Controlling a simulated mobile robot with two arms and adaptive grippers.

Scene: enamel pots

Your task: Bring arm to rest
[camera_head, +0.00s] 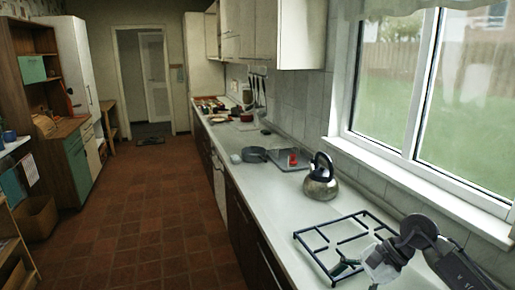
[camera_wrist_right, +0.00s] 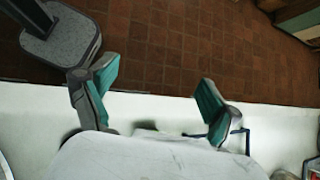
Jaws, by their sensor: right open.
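My right arm comes in at the lower right of the head view, and its gripper (camera_head: 349,267) hangs over the near end of the counter, by the black hob grate (camera_head: 312,233). In the right wrist view the gripper (camera_wrist_right: 157,75) has its two green-padded fingers spread wide with nothing between them. Below them show the white counter edge (camera_wrist_right: 150,107) and the tiled floor. A dark bar of the grate (camera_wrist_right: 246,136) shows beside the right finger. My left gripper is not in view.
A steel kettle (camera_head: 320,184) stands on the counter (camera_head: 262,200) beyond the grate. A grey pan (camera_head: 255,155) and a red item (camera_head: 292,158) are farther back. A window sill (camera_head: 400,178) runs along the right. The brown floor (camera_head: 150,215) left of the counter is clear.

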